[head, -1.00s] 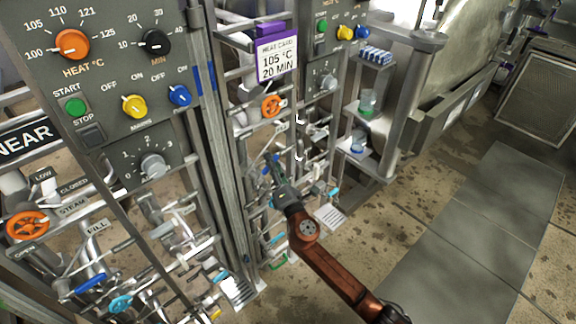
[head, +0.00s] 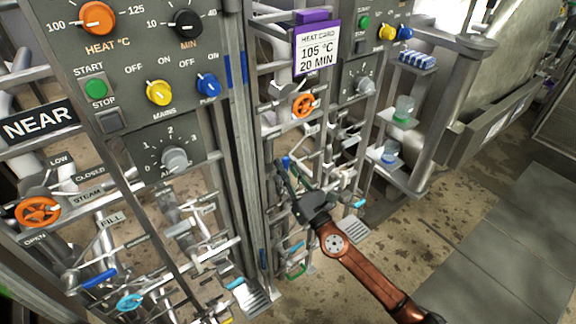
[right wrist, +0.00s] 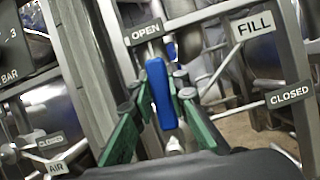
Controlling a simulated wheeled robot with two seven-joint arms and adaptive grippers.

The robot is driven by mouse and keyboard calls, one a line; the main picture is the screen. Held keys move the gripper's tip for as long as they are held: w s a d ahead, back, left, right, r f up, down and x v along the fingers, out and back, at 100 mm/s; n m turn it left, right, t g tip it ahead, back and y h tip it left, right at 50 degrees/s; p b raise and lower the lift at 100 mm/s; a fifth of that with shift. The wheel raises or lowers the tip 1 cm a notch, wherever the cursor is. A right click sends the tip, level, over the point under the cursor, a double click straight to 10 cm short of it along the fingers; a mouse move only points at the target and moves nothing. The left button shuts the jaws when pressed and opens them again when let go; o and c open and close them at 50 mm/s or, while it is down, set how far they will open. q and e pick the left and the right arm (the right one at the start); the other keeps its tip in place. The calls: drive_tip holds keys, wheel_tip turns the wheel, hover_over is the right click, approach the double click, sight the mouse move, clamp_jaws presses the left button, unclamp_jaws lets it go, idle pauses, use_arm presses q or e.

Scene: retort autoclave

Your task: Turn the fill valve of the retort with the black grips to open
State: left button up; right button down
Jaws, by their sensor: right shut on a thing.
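The far retort's fill valve has a blue lever (right wrist: 160,92), upright in the right wrist view. Its upper end is just below and right of the OPEN plate (right wrist: 144,32). The CLOSED plate (right wrist: 289,95) is away to the right, and the FILL plate (right wrist: 252,26) is above it. My right gripper (right wrist: 160,100) is shut on the lever, with green fingers on both sides. In the head view the gripper (head: 291,172) is among the far frame's pipes, and a bit of the blue lever (head: 285,161) shows. Black grips cannot be made out. My left gripper is not in view.
The near retort (head: 40,122) stands at left with its own blue fill lever (head: 98,279) and orange steam wheel (head: 38,212). The far orange wheel (head: 303,105) is above my gripper. Pipes and uprights crowd around it. The floor at right is clear.

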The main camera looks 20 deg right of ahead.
drive_tip(key=shift+s+a+n+y, duration=0.1)
drive_tip(key=shift+a+n+y, duration=0.35)
drive_tip(key=shift+n, duration=0.45)
drive_tip(key=c, duration=1.8)
unclamp_jaws()
drive_tip(key=shift+c, duration=0.2)
drive_tip(key=shift+d, duration=0.1)
drive_tip(key=v, duration=1.2)
drive_tip(key=shift+s, duration=0.1)
